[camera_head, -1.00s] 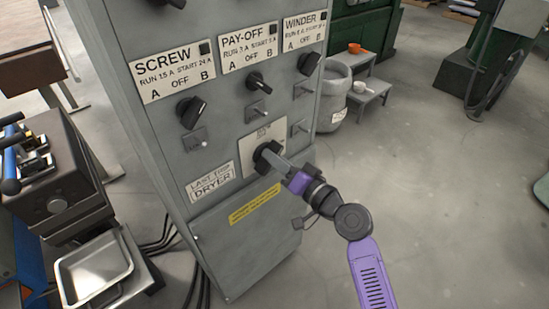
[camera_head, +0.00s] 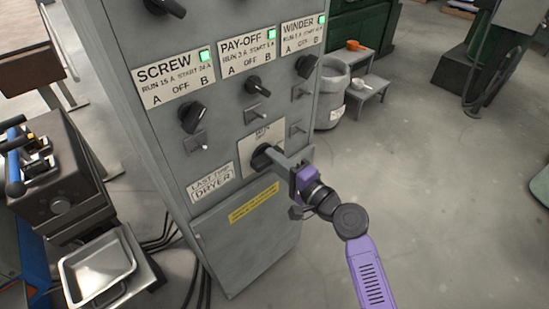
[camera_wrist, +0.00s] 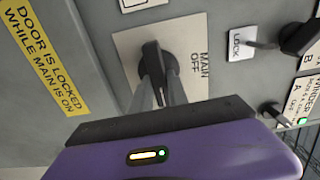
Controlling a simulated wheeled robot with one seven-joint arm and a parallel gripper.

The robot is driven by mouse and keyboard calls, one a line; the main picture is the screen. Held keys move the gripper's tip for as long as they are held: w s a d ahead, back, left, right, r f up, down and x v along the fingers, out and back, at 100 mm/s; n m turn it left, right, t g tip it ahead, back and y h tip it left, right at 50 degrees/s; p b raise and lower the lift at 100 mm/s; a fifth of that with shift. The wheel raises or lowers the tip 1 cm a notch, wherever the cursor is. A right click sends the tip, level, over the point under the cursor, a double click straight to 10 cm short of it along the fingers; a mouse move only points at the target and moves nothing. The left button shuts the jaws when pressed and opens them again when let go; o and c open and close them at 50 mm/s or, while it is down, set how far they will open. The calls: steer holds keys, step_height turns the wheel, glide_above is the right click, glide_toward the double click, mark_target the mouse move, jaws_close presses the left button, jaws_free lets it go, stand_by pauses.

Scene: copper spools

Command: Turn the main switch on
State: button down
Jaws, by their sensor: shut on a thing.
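The main switch (camera_head: 264,157) is a black rotary knob on a pale plate (camera_head: 245,148) low on the grey cabinet. In the wrist view the knob (camera_wrist: 155,68) sits on its plate, which reads "MAIN OFF". My gripper (camera_head: 275,160) reaches it from the right, with its fingers shut on the knob. In the wrist view the two fingers (camera_wrist: 163,92) are on either side of the knob's handle and hide part of it. The green lamps beside SCREW (camera_head: 204,55), PAY-OFF (camera_head: 271,34) and WINDER (camera_head: 322,19) are lit.
Other black knobs (camera_head: 192,116) and small toggles (camera_head: 198,140) stick out of the panel around the main switch. A yellow label (camera_head: 253,202) is below it. A metal tray (camera_head: 97,268) stands at the lower left.

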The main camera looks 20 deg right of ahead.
steer(key=shift+f, duration=0.1)
stand_by(0.5)
steer(key=c, duration=1.3)
jaws_free()
steer(key=b+v, duration=0.1)
steer(key=v, duration=0.7)
